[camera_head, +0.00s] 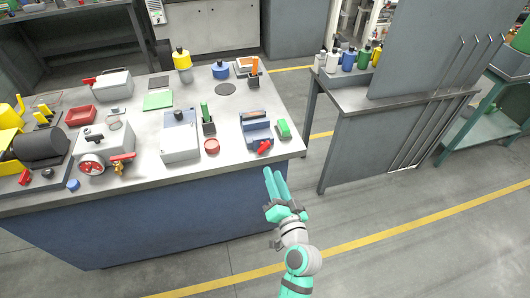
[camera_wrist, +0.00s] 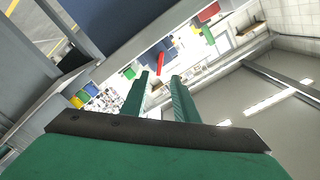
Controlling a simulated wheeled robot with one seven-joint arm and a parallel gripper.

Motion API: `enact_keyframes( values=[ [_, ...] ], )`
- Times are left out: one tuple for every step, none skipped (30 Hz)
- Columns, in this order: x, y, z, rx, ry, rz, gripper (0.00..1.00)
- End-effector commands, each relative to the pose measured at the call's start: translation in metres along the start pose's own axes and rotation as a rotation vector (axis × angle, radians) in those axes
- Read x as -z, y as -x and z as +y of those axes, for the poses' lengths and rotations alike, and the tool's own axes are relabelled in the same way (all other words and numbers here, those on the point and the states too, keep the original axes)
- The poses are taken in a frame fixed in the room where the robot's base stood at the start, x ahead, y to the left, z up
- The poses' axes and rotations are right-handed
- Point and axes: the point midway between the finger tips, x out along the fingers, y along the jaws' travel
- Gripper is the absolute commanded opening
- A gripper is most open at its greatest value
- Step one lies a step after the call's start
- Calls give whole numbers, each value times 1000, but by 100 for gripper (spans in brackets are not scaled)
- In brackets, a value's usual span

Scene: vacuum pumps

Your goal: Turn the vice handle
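The small blue-grey vice (camera_head: 257,130) stands at the right front of the workbench. Its red handle (camera_head: 264,147) is at the vice's front, near the bench edge. My gripper (camera_head: 273,172) is in front of the bench edge, apart from the handle, with its two green fingers pointing toward the bench. In the wrist view my gripper (camera_wrist: 161,76) has its fingertips apart with nothing between them. A red bar (camera_wrist: 160,62) that looks like the handle appears just past the fingertips.
A green block (camera_head: 283,129) sits right of the vice. A red round item (camera_head: 211,146) and a grey box (camera_head: 180,137) are to its left. A grey side table (camera_head: 352,99) stands right of the bench. The floor around my arm is clear.

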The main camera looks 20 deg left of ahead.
Motion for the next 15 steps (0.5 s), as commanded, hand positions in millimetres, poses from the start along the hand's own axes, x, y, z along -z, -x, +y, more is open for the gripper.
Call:
enact_keyframes(
  values=[
    [1,-4,-1,4,0,-1,27],
    [1,-6,-1,5,-1,-1,27],
    [1,-10,-1,4,-1,-1,27],
    [1,-14,-1,4,-1,-1,27],
    [1,-18,-1,4,-1,0,27],
    [2,-24,-1,5,0,0,27],
    [1,-29,-2,5,0,0,27],
    [1,-34,-1,4,1,-1,27],
    [1,-42,-2,5,0,-1,27],
    [1,-47,-1,5,-1,-1,27],
    [1,-53,-2,4,0,-1,27],
    [1,-60,-2,4,1,0,27],
    [1,-65,-1,4,0,0,27],
    [1,-70,-1,4,0,0,27],
    [1,-76,-1,3,0,-1,27]
  ],
)
